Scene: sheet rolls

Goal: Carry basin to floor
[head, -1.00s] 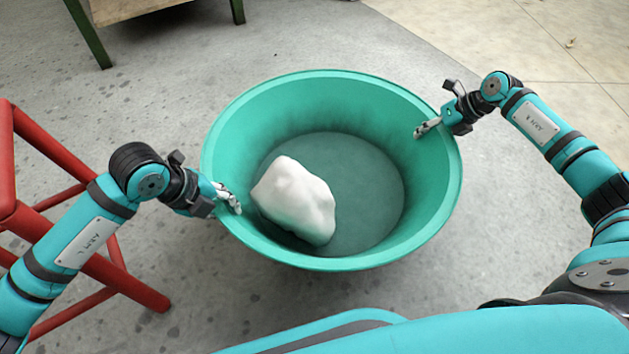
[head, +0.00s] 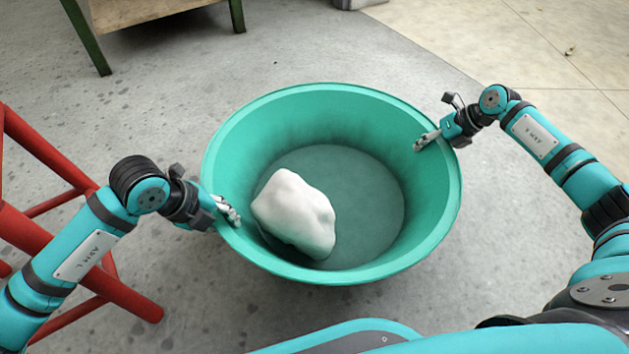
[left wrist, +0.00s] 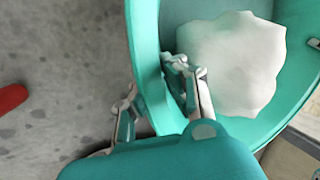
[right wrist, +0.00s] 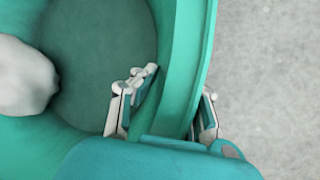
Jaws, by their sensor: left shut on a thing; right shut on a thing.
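The teal basin (head: 425,235) is a wide round tub, held between my two arms above the grey floor (head: 190,290). A white lump (head: 293,215) lies inside it, left of the middle of its bottom. My left gripper (head: 228,211) is shut on the basin's left rim; in the left wrist view one finger is inside the wall and one outside (left wrist: 155,100). My right gripper (head: 425,141) is shut on the right rim, and the right wrist view shows its fingers on both sides of the wall (right wrist: 170,105). The basin's underside is hidden.
A red metal frame (head: 50,155) stands at the left, close to my left arm. A table with green legs (head: 88,40) stands at the back left. Bare grey floor lies behind the basin, and pale tiles (head: 530,50) lie at the back right.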

